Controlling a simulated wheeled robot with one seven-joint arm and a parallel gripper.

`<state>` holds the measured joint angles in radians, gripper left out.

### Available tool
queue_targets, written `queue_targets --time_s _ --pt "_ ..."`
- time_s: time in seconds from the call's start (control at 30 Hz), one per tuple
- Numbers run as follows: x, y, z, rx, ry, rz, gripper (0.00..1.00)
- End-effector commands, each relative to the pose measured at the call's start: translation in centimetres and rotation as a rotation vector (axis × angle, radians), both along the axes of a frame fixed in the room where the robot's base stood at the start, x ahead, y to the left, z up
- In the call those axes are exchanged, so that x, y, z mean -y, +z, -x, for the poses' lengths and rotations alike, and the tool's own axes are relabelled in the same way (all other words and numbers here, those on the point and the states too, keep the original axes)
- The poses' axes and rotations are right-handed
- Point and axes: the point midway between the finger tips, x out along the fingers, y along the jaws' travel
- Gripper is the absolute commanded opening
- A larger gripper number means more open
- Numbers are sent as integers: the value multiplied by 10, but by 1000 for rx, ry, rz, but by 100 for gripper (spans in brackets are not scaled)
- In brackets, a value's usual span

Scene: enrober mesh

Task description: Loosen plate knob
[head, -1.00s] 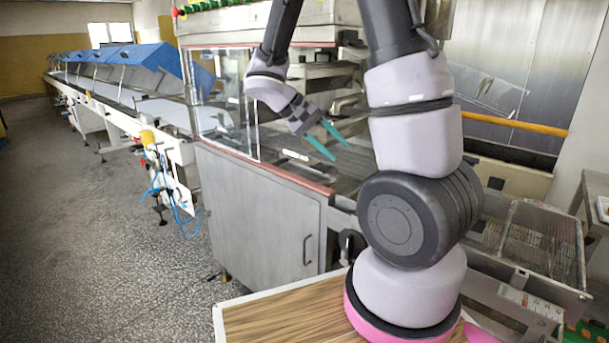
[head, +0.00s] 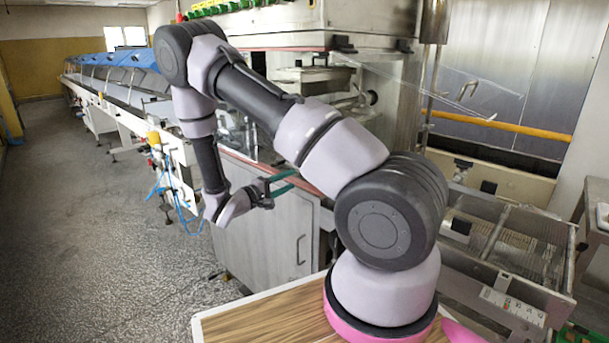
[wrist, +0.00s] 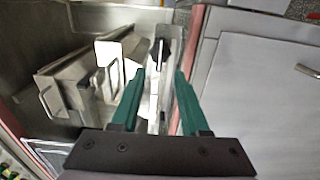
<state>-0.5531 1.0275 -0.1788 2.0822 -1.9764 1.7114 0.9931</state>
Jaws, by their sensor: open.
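In the wrist view, a small dark knob-like part (wrist: 160,53) shows beside a pale upright plate (wrist: 167,75), beyond and between my fingertips. I cannot tell for certain that it is the plate knob. My gripper (wrist: 160,74) has two green fingers spread apart with nothing held between them. In the head view, my gripper (head: 291,181) is at the front of the machine, just below its red-edged rim, with the fingers pointing right toward the machine. A dark round knob (head: 372,97) shows inside the machine opening, well above and right of the gripper. Contact is not visible.
The grey cabinet (head: 265,235) of the machine stands close below and behind my gripper. A red edge strip (wrist: 190,70) lies right of the fingers in the wrist view. A wire mesh basket (head: 520,250) stands at right. The floor at left is clear.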

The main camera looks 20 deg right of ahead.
Motion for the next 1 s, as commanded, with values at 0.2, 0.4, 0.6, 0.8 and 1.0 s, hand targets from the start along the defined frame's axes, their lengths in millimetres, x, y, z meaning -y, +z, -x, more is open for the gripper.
queue_targets --time_s 0.2,0.4,0.6,0.8,1.0 --pt "42 0 -14 -1 -5 -2 45" --pt "69 0 -24 -1 -3 -1 45" --pt "78 0 -28 -2 -1 -2 45" --pt "79 0 -28 -2 -1 -2 45" --pt "79 0 -28 -2 -1 -2 0"
